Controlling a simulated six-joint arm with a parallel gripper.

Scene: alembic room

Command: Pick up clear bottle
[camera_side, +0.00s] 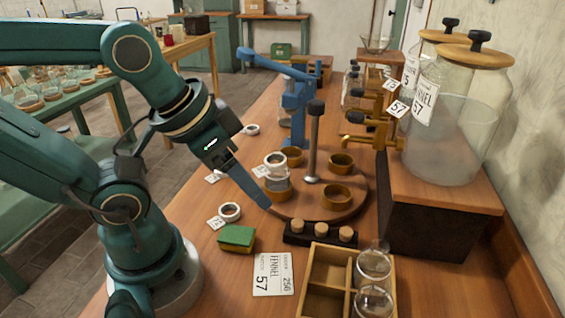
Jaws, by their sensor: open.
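A small clear glass bottle (277,182) with a pale ring-shaped top stands upright in a brown ring holder on the round wooden stand (303,210). My gripper (264,203) points down and to the right, just left of this bottle. One long blue-grey finger shows, its tip low beside the holder; the other finger cannot be made out. My gripper is open. I cannot tell whether the finger touches the bottle. More clear glass vessels (373,264) are in the divided wooden crate (318,256) at the front right.
A blue lever press (293,112) and a metal post (313,150) rise by the stand. A corked rack (320,236), a green-and-yellow sponge (236,239) and a label card (273,274) lie in front. Large tapped jars (460,135) stand on a raised block at right.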

